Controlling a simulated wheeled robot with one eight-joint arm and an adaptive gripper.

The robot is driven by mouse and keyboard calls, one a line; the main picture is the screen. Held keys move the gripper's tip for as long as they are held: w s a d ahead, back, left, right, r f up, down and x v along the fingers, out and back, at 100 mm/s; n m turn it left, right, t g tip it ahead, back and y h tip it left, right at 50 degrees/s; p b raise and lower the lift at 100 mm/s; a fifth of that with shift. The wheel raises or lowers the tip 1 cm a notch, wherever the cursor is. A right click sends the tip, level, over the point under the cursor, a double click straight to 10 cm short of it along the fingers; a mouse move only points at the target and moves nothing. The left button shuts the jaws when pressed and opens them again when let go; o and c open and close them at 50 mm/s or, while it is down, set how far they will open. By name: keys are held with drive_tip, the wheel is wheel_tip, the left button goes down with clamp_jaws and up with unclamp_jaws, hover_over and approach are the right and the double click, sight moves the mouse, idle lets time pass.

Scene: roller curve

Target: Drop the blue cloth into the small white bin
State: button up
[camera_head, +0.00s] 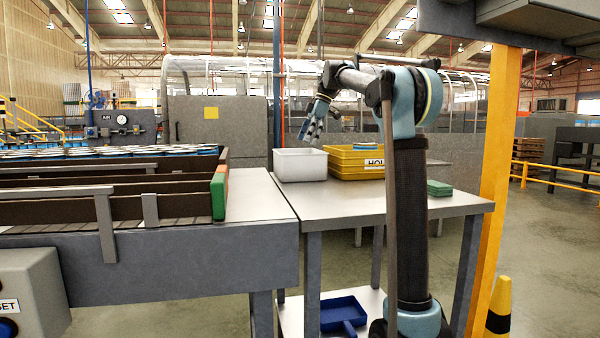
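The small white bin (300,167) stands upright on the grey metal table, at its back left. My gripper (310,134) hangs above the bin, fingers pointing down and a little apart from its rim. The gripper is small here, with blue and dark parts, and I cannot tell whether its fingers are open or closed on something. I cannot make out the blue cloth for certain; the bin's inside is mostly hidden by its front wall.
Yellow stacked trays (355,165) with a dark-lettered label stand right of the bin. Green pads (438,188) lie at the table's right. A roller conveyor (150,240) with raised rails adjoins on the left. A blue dustpan-like tray (340,314) sits on the lower shelf. A yellow post (495,170) stands right.

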drive_tip(key=v, duration=1)
drive_tip(key=shift+d+r, duration=0.2)
drive_tip(key=shift+r, duration=0.05)
